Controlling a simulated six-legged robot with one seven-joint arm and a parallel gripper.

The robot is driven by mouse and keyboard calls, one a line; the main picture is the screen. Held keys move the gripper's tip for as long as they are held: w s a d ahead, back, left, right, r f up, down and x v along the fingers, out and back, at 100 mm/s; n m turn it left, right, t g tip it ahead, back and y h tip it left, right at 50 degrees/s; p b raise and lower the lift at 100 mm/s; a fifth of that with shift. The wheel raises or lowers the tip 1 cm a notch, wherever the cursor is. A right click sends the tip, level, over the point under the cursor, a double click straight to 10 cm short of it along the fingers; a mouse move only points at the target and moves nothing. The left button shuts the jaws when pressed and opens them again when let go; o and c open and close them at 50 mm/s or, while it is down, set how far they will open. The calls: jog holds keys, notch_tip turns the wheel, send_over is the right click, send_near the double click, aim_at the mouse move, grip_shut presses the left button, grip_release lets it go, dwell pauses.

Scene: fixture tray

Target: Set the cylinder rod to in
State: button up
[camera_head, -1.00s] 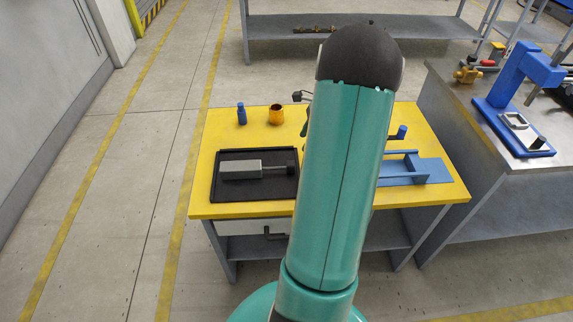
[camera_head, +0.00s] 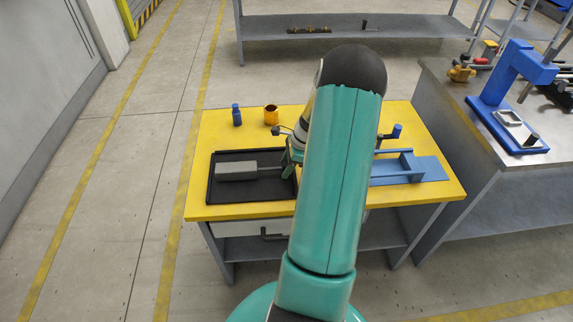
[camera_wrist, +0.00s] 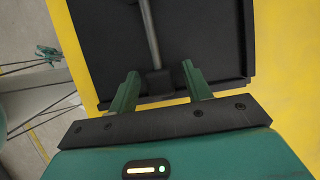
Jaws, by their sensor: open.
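The grey cylinder (camera_head: 236,170) lies in the black tray (camera_head: 220,198) on the yellow table, with its rod pointing right. In the wrist view the thin grey rod (camera_wrist: 149,30) runs down to a dark block-shaped end (camera_wrist: 158,83). My gripper (camera_wrist: 160,82) is open, with one green finger on each side of that rod end. A gap shows between the rod end and the right finger; whether the left finger touches it I cannot tell. In the head view my arm covers part of the gripper and the rod end.
A blue bottle (camera_head: 237,115) and an orange mug (camera_head: 271,114) stand behind the tray. A blue fixture (camera_head: 408,168) sits on the table's right side. A grey bench (camera_head: 455,120) with a blue press stands further right.

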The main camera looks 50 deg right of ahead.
grip_shut()
jog(key=shift+w+a, duration=2.15)
jog(key=shift+w, duration=0.25)
grip_release()
jog(key=shift+d+r, duration=0.1)
jog(key=shift+r, duration=0.05)
jog(key=v, duration=1.3)
jog(key=shift+r, duration=0.3)
jog(key=shift+s, duration=0.1)
